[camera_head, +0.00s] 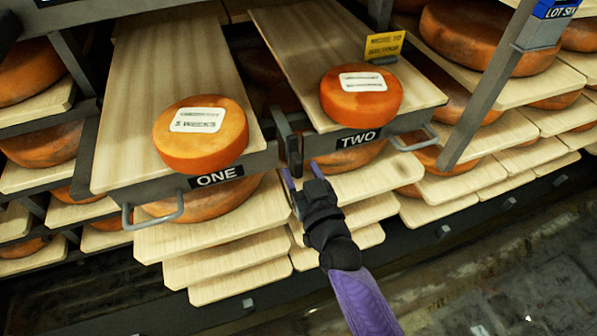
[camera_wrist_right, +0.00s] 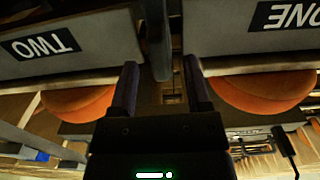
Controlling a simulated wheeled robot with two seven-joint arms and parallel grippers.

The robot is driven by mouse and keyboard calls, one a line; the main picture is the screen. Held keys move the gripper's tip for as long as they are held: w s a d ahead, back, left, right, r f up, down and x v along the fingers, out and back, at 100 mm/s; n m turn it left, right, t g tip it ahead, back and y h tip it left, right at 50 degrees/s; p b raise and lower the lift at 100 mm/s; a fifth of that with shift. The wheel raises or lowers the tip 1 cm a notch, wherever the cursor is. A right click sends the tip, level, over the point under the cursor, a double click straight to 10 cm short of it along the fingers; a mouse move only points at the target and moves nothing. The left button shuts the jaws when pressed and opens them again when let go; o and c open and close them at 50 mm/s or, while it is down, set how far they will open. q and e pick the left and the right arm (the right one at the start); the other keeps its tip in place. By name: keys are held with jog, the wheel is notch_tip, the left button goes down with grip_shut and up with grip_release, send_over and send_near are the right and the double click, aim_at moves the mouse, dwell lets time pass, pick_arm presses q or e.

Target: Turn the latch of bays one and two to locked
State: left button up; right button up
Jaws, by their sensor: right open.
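Bay one (camera_head: 217,176) and bay two (camera_head: 357,139) are pulled-out wooden boards with dark labelled fronts and wire handles. Each carries an orange cheese wheel. A dark upright bar (camera_head: 292,150), apparently the latch, stands in the gap between the two fronts; it also shows in the right wrist view (camera_wrist_right: 157,45), between the upside-down labels. I cannot tell its exact setting. My right gripper (camera_head: 304,174) is open and empty just below and in front of the bar. In the wrist view its two fingers (camera_wrist_right: 161,82) are spread to either side of the bar's line. My left gripper is not in view.
The bay one handle (camera_head: 153,213) and bay two handle (camera_head: 415,140) stick out to either side. Lower boards with cheeses (camera_head: 225,256) sit beneath. A grey upright (camera_head: 487,95) stands at right, and a yellow card (camera_head: 384,45) stands on bay two. The floor at lower right is clear.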

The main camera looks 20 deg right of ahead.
jog(key=shift+w+a, duration=0.1)
jog(key=shift+w, duration=0.65)
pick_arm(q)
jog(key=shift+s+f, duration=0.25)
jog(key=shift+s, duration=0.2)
